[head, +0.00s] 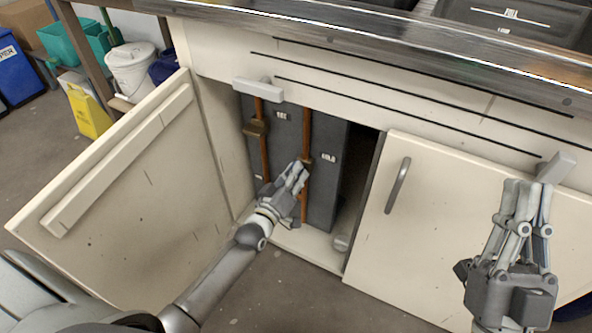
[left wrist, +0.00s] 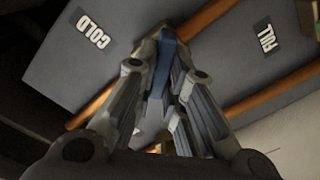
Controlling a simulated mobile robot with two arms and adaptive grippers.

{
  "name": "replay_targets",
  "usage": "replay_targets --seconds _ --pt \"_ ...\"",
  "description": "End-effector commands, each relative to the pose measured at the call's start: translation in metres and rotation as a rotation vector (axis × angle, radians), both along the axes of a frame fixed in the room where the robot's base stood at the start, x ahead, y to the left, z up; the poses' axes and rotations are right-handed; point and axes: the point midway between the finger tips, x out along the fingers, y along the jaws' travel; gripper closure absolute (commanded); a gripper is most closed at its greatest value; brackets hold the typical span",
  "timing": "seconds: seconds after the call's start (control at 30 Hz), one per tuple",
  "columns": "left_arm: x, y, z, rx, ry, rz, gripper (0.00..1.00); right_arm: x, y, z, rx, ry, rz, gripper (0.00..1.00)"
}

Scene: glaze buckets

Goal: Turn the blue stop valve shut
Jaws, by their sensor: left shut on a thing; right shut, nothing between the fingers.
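The blue valve handle (left wrist: 164,62) shows in the left wrist view as a narrow blue bar between my left fingers. My left gripper (head: 297,176) is inside the open cabinet and shut on this handle, at the right copper pipe (head: 307,125). In the head view the fingers hide the handle. My right gripper (head: 530,190) is shut and empty, in front of the cabinet at the right.
The left cabinet door (head: 140,200) stands wide open; the right door (head: 440,220) with its metal handle (head: 398,185) is closed. A left copper pipe (head: 264,155) carries a brass-coloured fitting (head: 256,128). The worktop edge (head: 380,45) runs above the opening.

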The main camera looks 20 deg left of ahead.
Motion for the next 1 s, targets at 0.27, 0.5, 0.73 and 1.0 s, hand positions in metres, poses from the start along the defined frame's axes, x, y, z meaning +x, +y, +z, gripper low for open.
replay_targets --seconds 0.27,0.5,0.73,1.0 --pt "0.000 0.002 0.000 -0.255 0.021 0.000 1.00 0.029 0.003 -0.032 -0.068 0.231 -0.012 1.00" --pt "0.000 0.002 -0.002 -0.482 0.038 0.001 1.00 0.035 0.003 -0.043 -0.085 0.292 -0.016 1.00" --pt "0.000 0.003 -0.004 -0.677 0.054 0.000 1.00 0.032 0.003 -0.038 -0.076 0.260 -0.013 1.00" --pt "0.000 0.003 -0.006 -0.838 0.066 0.001 1.00 0.025 0.003 -0.028 -0.057 0.195 -0.011 1.00"
